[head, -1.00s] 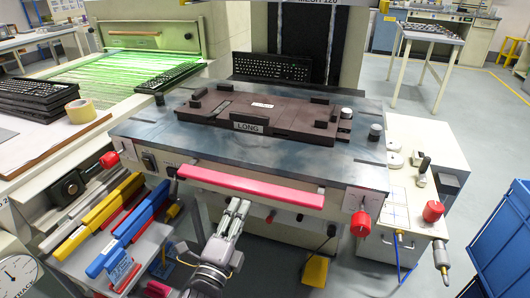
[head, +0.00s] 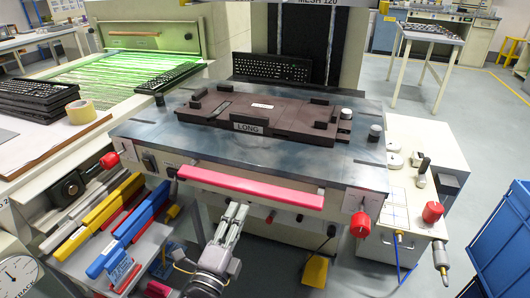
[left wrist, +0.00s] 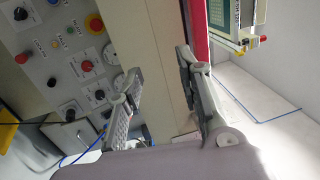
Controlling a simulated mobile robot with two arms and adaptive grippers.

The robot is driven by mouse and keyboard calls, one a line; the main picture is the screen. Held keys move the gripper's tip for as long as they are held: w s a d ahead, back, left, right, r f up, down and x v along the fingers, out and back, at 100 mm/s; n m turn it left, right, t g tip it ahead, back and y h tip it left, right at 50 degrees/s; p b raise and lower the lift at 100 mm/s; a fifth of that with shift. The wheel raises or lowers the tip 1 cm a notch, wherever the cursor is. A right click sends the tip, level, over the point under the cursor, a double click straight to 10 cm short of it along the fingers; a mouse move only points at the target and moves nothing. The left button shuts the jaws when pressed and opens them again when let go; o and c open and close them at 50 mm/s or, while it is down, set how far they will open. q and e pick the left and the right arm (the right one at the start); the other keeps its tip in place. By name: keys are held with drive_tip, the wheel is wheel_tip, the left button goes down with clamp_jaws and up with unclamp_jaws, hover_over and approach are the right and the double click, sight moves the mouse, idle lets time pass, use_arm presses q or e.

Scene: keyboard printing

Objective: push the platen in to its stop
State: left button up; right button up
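The platen (head: 150,128) is a blue-grey slab with a pink-red bar (head: 250,187) along its front edge. It carries a dark brown fixture (head: 225,107) labelled LONG. My left gripper (head: 237,208) is just below and in front of the bar, near its middle, fingers pointing up towards it. In the left wrist view the gripper's fingers (left wrist: 160,66) stand apart with nothing held between them. The red bar (left wrist: 200,35) runs beside the right-hand finger there; I cannot tell whether they touch. My right gripper is not in view.
Red knobs (head: 360,224) sit at the platen's front corners. A rack of yellow and blue bars (head: 110,205) stands left of my arm. A control box (head: 415,170) is on the right, with blue crates (head: 500,245) beyond. A keyboard (head: 271,68) stands behind the platen.

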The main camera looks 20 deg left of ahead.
use_arm(q)
drive_tip(key=s+f, duration=0.2)
drive_tip(key=s, duration=1)
drive_tip(key=shift+a, duration=0.15)
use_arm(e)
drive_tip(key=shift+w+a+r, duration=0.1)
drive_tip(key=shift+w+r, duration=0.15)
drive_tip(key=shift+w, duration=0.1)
use_arm(q)
drive_tip(key=b, duration=0.5)
approach(246, 193)
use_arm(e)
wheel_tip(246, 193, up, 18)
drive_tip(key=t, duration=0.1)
use_arm(q)
drive_tip(key=shift+t, duration=0.3)
drive_tip(key=p+x, duration=0.1)
drive_tip(key=x, duration=1)
drive_tip(key=shift+w+f, duration=0.15)
drive_tip(key=shift+w, duration=0.75)
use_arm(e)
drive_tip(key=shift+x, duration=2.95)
